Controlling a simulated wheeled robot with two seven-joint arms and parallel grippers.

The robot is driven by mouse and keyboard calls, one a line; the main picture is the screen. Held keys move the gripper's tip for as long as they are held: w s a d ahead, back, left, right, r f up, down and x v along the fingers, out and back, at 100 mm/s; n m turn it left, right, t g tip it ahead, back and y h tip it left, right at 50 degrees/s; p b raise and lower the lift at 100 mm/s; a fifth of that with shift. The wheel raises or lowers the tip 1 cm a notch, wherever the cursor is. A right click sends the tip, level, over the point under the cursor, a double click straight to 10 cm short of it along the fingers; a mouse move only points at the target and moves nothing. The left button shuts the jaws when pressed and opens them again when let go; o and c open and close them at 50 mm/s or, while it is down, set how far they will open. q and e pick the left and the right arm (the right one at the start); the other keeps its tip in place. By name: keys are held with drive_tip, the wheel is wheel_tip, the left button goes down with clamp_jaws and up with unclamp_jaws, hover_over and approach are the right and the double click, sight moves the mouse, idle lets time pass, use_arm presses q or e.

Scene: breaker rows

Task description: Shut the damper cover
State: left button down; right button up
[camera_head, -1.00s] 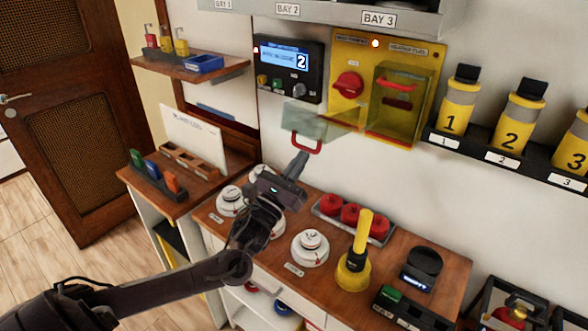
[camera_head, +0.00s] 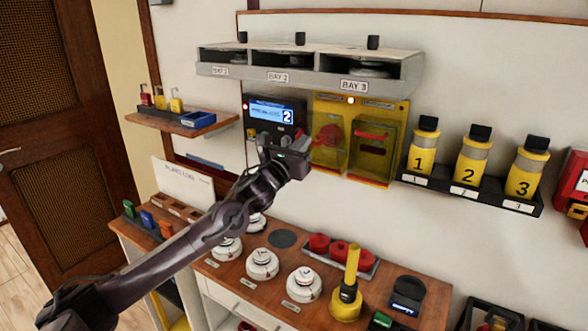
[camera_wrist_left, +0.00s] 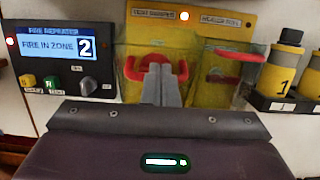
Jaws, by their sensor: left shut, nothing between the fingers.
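The damper cover (camera_head: 330,158) is a clear box-like lid with a red handle, on the left half of the yellow panel. It stands upright over the damper side, level with the neighbouring cover; I cannot tell whether a small gap remains at its top. In the left wrist view its red handle (camera_wrist_left: 182,72) shows right behind my fingers. My left gripper (camera_head: 300,136) is shut and empty, its fingertips (camera_wrist_left: 160,75) at the handle, touching or very close. The fingers hide the handle's middle and part of the cover. My right gripper is not in view.
A second clear cover (camera_head: 371,158) with a red handle is upright beside it. The fire repeater box (camera_head: 272,116) is close on the left. The bay shelf (camera_head: 310,72) overhangs above; numbered yellow bottles (camera_head: 472,160) stand right. The wooden counter (camera_head: 395,265) below holds white detectors.

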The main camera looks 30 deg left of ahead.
sight(319, 117)
use_arm(q)
drive_tip(key=w+r, duration=0.2)
drive_tip(key=w, duration=0.1)
drive_tip(key=w+r, duration=0.1)
drive_tip(key=shift+w+d+r+p, duration=0.15)
drive_tip(key=shift+w+r+p, duration=0.15)
drive_tip(key=shift+w+p, duration=0.1)
drive_tip(key=shift+w+r+g+p, duration=0.25)
drive_tip(key=shift+w+g+p, duration=0.05)
drive_tip(key=shift+w+g, duration=0.3)
drive_tip(key=shift+w+d, duration=0.1)
drive_tip(key=shift+w, duration=0.1)
idle(0.5)
